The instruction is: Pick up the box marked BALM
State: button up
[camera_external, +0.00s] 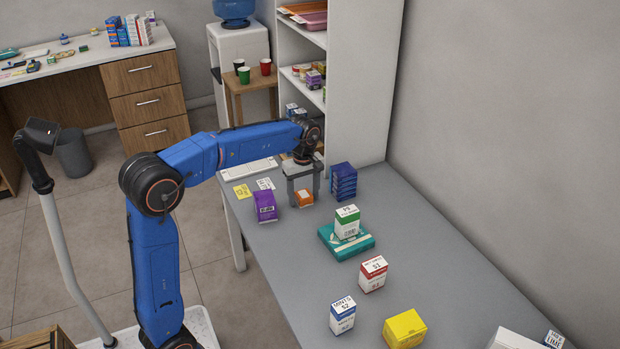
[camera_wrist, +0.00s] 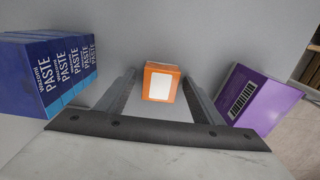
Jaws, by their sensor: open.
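No marking that reads BALM can be made out in either view. A small orange box (camera_external: 304,198) with a white panel stands on the grey counter (camera_external: 400,265). My gripper (camera_external: 304,184) is open and points down over the orange box. In the wrist view, the orange box (camera_wrist: 160,82) shows between the tips of my gripper's fingers (camera_wrist: 158,76), with gaps on both sides. I cannot tell how far the fingertips are above the counter. Nothing is held.
A purple box (camera_external: 265,206) stands left of the orange one, and stacked blue PASTE boxes (camera_external: 343,181) stand right. A green-and-white box (camera_external: 347,222) rests on a teal case (camera_external: 364,244). Red-and-white (camera_external: 373,274), MINTS (camera_external: 343,315) and yellow (camera_external: 404,329) boxes stand nearer.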

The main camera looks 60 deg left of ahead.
jog(key=c, duration=1.2)
jog(key=shift+r, duration=0.1)
